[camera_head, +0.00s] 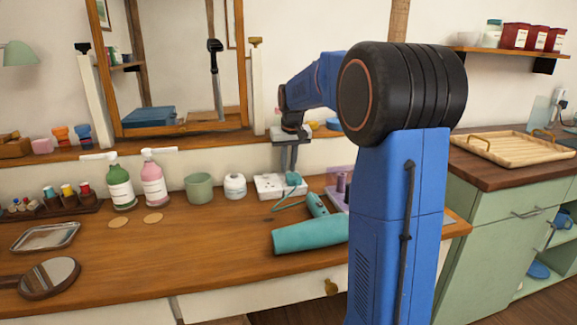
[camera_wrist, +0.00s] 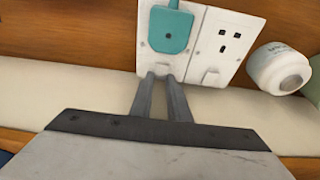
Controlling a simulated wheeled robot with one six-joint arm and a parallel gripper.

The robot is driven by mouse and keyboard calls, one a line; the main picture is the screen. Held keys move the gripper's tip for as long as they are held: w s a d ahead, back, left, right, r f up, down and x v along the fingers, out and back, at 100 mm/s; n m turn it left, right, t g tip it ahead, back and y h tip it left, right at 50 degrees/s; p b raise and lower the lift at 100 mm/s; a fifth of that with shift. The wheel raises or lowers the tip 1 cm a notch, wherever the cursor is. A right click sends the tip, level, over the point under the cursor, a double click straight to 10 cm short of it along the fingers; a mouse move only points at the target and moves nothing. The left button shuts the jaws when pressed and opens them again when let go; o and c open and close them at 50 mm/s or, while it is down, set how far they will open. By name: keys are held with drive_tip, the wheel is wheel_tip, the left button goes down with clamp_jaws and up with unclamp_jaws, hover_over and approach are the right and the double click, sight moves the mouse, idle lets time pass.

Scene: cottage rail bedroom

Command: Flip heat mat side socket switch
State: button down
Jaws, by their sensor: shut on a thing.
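A white double socket (camera_head: 268,188) is at the back of the wooden counter; it also shows in the wrist view (camera_wrist: 197,50). A teal plug (camera_wrist: 169,30) sits in its left half in the wrist view. The plug also shows in the head view (camera_head: 293,179). My gripper (camera_wrist: 163,77) has its two fingertips shut on the socket switch (camera_wrist: 160,69) beside the plug, with a narrow gap between them. The fingertips partly hide that switch. The other switch (camera_wrist: 211,75) is clear. In the head view my gripper (camera_head: 286,170) reaches down to the socket.
A white jar (camera_head: 235,186) stands close to the socket, with a green cup (camera_head: 199,188) beyond. A mirror (camera_head: 180,65) stands behind. The front middle counter is clear.

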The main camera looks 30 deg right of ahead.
drive_tip(key=shift+w+g, duration=0.2)
drive_tip(key=shift+g, duration=0.4)
drive_tip(key=c, duration=1.7)
unclamp_jaws()
drive_tip(key=r, duration=0.5)
drive_tip(key=s+r, duration=0.1)
drive_tip(key=r, duration=0.5)
drive_tip(key=s+r, duration=0.1)
drive_tip(key=r, duration=0.5)
drive_tip(key=shift+s+a+r, duration=0.1)
drive_tip(key=shift+a, duration=0.15)
